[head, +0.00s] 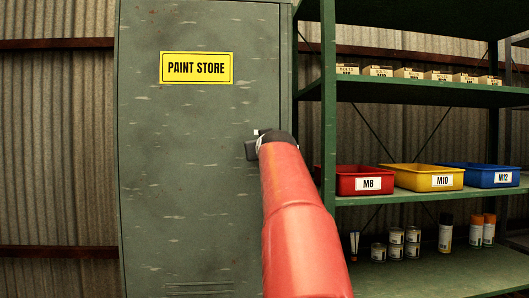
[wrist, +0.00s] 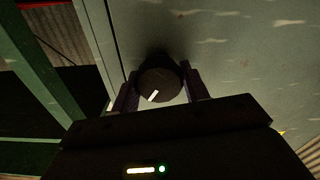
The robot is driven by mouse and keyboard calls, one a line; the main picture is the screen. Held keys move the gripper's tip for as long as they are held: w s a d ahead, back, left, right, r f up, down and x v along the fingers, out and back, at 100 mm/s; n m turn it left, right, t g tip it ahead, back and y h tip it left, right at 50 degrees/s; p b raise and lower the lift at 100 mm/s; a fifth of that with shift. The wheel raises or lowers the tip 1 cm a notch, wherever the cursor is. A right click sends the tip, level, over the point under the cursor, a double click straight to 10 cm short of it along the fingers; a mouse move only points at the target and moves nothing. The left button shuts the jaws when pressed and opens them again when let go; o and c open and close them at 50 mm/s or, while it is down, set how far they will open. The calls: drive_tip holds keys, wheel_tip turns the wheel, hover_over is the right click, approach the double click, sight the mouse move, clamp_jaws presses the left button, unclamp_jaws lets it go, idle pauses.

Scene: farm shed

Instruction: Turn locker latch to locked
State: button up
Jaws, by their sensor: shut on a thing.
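A tall green locker (head: 190,130) with a yellow "PAINT STORE" sign (head: 197,68) fills the left middle of the head view. Its door looks closed. The latch is a round dark knob with a white mark (wrist: 158,84) in the wrist view. My gripper (wrist: 158,90) is shut on the knob, with one finger on each side of it. The white mark lies slanted across the knob's face in that view. In the head view my red arm and dark gripper (head: 256,146) hide most of the latch at the door's right edge.
Right of the locker stands a green shelf unit (head: 328,100). It holds red (head: 366,181), yellow (head: 424,178) and blue (head: 484,176) bins, small boxes above, and cans and bottles below. Its post is close to my arm. Corrugated wall shows at the left.

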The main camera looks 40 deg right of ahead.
drive_tip(key=n+b, duration=0.1)
drive_tip(key=n, duration=0.5)
drive_tip(key=shift+n, duration=0.3)
idle(0.5)
drive_tip(key=o, duration=1)
drive_tip(key=shift+a, duration=0.1)
drive_tip(key=b+v, duration=0.2)
drive_tip(key=v, duration=0.5)
drive_tip(key=shift+s+b, duration=0.35)
drive_tip(key=shift+a, duration=0.15)
